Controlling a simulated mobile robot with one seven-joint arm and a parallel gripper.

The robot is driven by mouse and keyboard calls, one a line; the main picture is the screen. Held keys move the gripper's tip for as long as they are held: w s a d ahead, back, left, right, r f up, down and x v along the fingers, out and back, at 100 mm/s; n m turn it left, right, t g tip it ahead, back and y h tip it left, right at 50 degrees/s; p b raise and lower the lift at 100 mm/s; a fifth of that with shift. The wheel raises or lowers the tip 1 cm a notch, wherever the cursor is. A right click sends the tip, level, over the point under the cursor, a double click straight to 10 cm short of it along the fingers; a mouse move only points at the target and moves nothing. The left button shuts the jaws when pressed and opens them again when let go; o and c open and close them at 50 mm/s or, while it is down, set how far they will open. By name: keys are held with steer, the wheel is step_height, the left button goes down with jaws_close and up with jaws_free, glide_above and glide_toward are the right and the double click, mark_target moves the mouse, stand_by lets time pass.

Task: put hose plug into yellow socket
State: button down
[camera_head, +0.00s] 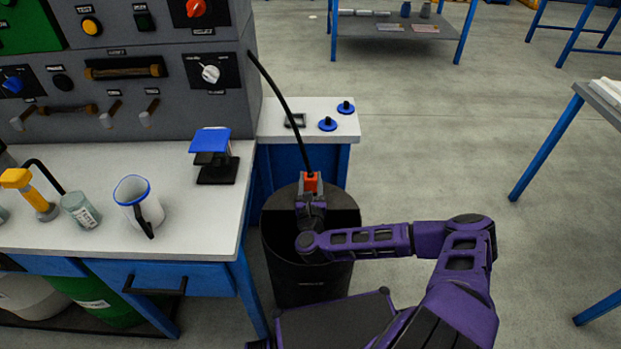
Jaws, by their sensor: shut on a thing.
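The hose plug (312,181) is an orange-red block on the end of a black hose (287,112). The hose runs up and left to the right edge of the grey panel. My gripper (311,187) points away from me and is shut on the plug, over the black bin as the picture shows it. A round yellow part (92,26) sits high on the panel's left side; I cannot tell whether it is a socket or a button. No other yellow socket is clearly seen.
The grey panel (140,105) with knobs and handles stands on a white bench. A blue-topped stand (210,152), a white jug (138,204) and a yellow-headed tool (28,192) are on the bench. A black bin (308,285) stands below my gripper.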

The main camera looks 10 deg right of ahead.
steer(key=shift+c, duration=1.4)
jaws_free()
